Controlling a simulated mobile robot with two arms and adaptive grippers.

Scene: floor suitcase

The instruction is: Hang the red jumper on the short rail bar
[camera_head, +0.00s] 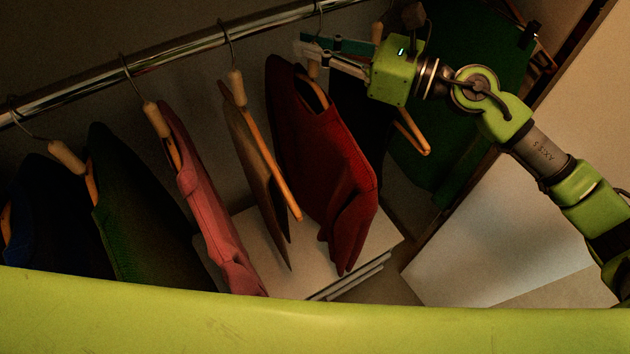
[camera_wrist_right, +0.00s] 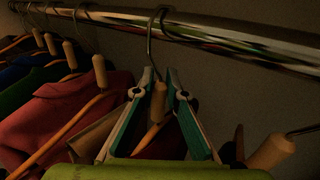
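The red jumper (camera_head: 325,150) hangs on a wooden hanger in the middle of the head view. Its wire hook goes up to the long metal rail (camera_head: 180,52). My right gripper (camera_head: 305,46) is at the top of this hanger, just below the rail. In the right wrist view my right gripper (camera_wrist_right: 159,78) has its two teal and white fingers on either side of the hanger's wooden neck (camera_wrist_right: 158,101). Gaps show beside the neck, so the fingers look open around it. The short rail bar cannot be made out. My left gripper is out of view.
A pink garment (camera_head: 205,205), a brown one (camera_head: 250,160), a dark green one (camera_head: 135,220) and a blue one (camera_head: 55,215) hang to the left. A green garment (camera_head: 465,100) is behind my right arm. Pale stacked boards (camera_head: 240,235) lie below. A light panel (camera_head: 530,220) stands right.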

